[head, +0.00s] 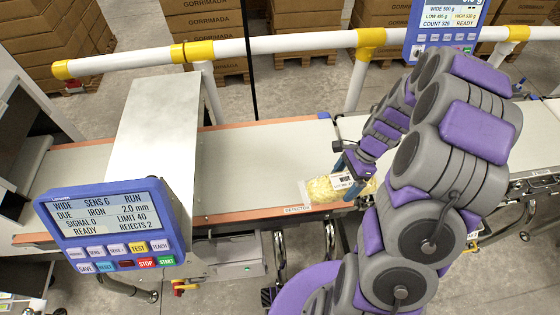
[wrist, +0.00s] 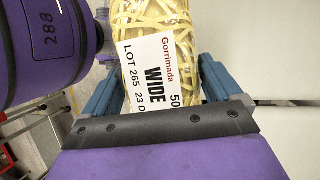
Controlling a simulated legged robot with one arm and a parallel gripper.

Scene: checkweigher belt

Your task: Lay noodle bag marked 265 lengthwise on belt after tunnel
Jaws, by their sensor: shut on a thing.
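The noodle bag (wrist: 153,70) shows in the wrist view as a clear bag of wide yellow noodles, its white label reading WIDE and LOT 265. My gripper (wrist: 155,95) is shut on it, with a blue finger along each side. In the head view the bag (head: 322,190) is at my gripper (head: 357,172), over or on the belt's near edge by the DETECTOR label; I cannot tell whether it touches. The belt (head: 255,160) is pale with orange-brown side rails. The tunnel (head: 155,140) is a light metal housing across the belt, left of the bag.
A blue control panel (head: 113,228) stands before the tunnel, reading LIMIT 40 and REJECTS 2. A white rail with yellow joints (head: 199,50) runs behind the belt. A second blue display (head: 447,28) hangs at the back right. The belt between tunnel and bag is clear.

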